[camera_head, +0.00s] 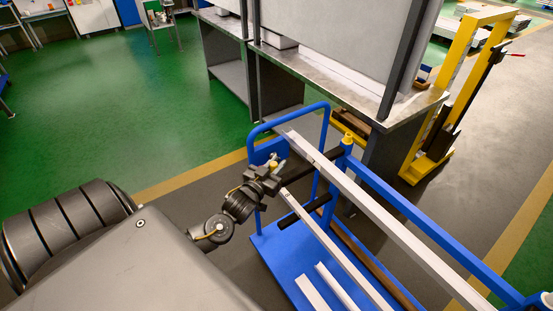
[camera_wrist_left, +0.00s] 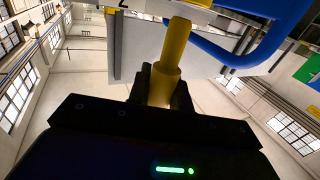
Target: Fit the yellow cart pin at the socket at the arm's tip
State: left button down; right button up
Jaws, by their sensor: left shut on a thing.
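A yellow pin (camera_wrist_left: 171,62) stands up between the dark fingers of my left gripper (camera_wrist_left: 161,92) in the left wrist view. The gripper is shut on it. In the head view my left gripper (camera_head: 268,174) is beside the blue cart (camera_head: 282,246), near the upper black arm (camera_head: 324,159), with a small yellow tip of the pin (camera_head: 273,163) showing. I cannot make out the socket at the arm's tip. Another yellow piece (camera_head: 348,138) sits at the top of a blue cart post. My right gripper is not in view.
Long pale profiles (camera_head: 385,218) lie on the cart's black arms, close to my gripper. The cart's blue hoop handle (camera_head: 289,117) rises behind it. A metal-topped bench (camera_head: 352,101) stands beyond, with a yellow frame (camera_head: 456,62) to the right. Green floor at left is open.

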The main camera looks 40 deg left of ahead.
pick_arm(q)
jog(key=shift+p, duration=0.7)
dwell(1.4)
jog(key=shift+f+b, duration=1.4)
jog(key=shift+f, duration=0.65)
jog(key=c, duration=1.2)
grip_release()
